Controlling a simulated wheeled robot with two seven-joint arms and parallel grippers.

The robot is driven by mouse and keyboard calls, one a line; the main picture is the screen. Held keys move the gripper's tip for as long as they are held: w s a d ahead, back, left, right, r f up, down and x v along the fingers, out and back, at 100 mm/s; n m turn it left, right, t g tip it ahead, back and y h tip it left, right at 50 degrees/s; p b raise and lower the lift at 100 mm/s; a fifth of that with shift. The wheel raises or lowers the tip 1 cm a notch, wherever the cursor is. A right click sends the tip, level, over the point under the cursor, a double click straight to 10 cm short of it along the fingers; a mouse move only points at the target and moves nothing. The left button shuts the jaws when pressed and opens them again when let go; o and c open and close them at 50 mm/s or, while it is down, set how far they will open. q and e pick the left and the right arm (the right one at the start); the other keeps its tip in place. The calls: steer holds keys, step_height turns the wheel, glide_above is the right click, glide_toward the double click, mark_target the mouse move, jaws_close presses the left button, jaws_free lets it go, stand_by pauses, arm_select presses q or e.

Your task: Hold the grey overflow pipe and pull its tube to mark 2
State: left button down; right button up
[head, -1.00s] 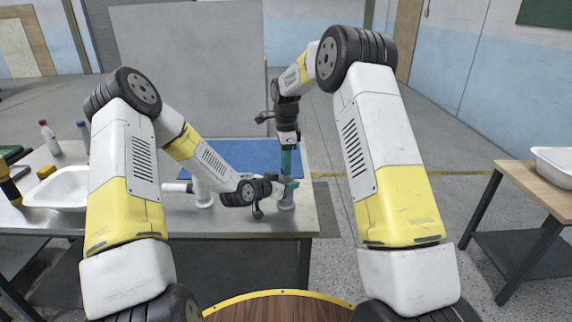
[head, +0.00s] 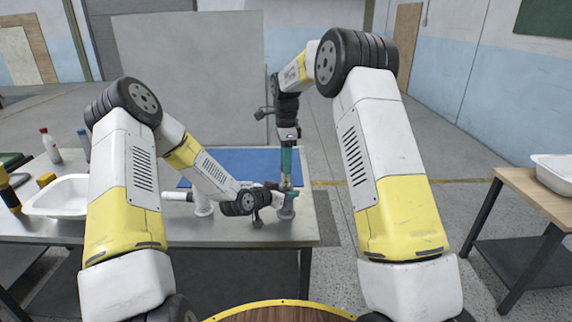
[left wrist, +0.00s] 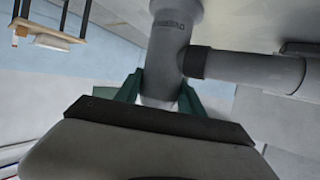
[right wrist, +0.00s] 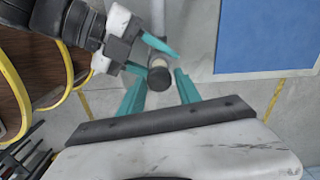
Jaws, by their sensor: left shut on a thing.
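The grey overflow pipe (head: 287,211) stands upright near the table's front right corner, mostly hidden by my grippers in the head view. In the left wrist view the grey pipe (left wrist: 172,45) shows a side branch with a dark collar. My left gripper (head: 287,194) is shut on the pipe's body, and its teal fingers (left wrist: 160,88) lie on both sides of it. My right gripper (head: 287,172) points down above it. In the right wrist view its fingers (right wrist: 160,78) stand apart on both sides of the dark-ended tube (right wrist: 158,77), with small gaps. I cannot read the marks.
A white basin (head: 38,200), bottles (head: 50,146) and a yellow block are at the table's left. A blue mat (head: 245,160) lies behind the pipes. Another table (head: 535,190) stands at the right.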

steer(key=shift+o, duration=1)
step_height(320, 180, up, 12)
arm_select(q)
steer(key=c, duration=0.6)
jaws_free()
steer(key=shift+c, duration=0.2)
